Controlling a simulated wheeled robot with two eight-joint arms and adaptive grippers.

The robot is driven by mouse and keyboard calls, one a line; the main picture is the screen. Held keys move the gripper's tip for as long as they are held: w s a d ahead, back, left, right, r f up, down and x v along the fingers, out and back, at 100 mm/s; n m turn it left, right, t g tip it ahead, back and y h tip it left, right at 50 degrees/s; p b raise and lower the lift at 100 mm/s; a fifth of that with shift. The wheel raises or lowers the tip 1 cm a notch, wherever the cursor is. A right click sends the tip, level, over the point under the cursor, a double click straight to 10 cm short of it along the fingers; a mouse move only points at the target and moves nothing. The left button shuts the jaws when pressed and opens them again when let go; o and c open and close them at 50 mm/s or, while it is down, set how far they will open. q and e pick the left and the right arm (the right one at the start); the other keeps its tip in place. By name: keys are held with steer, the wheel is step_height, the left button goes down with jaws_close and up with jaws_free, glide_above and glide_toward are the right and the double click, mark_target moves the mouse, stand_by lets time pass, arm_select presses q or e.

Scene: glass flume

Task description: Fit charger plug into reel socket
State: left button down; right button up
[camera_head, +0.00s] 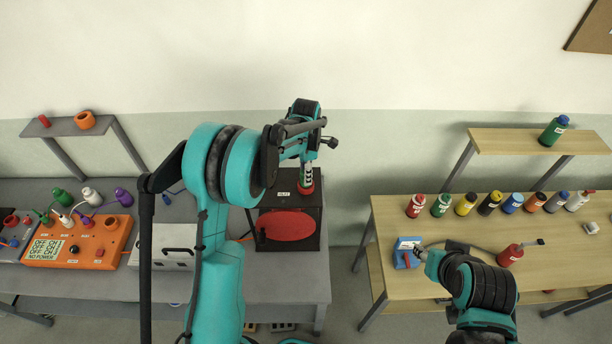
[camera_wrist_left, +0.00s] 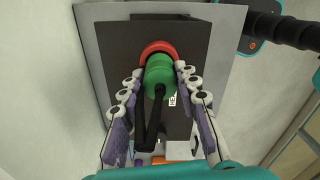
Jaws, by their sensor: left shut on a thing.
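The charger plug (camera_wrist_left: 160,76) is a green cylinder with a black cable trailing from it in the left wrist view. My left gripper (camera_wrist_left: 159,82) is shut on it, one finger on each side. The reel (camera_head: 313,216) is a black box with a red oval face in the head view. A red ring, the reel socket (camera_wrist_left: 158,47), is on the box right beyond the plug; it also shows in the head view (camera_head: 306,188) just under the gripper. The plug lines up with and overlaps the ring; I cannot tell how deep it sits. My right gripper (camera_head: 424,254) is over the wooden table.
An orange power panel (camera_head: 78,246) with several coloured plugs is on the grey bench at left. A blue device (camera_head: 405,253) stands beside my right gripper. Several coloured bottles line the wooden table (camera_head: 386,215). A gap separates bench and table.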

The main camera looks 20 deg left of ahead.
arm_select(q)
step_height(320, 180, down, 2)
steer(key=shift+w+f, duration=0.1)
steer(key=shift+f, duration=0.1)
steer(key=c, duration=1.5)
jaws_free()
steer(key=shift+c, duration=0.2)
steer(key=o, duration=0.4)
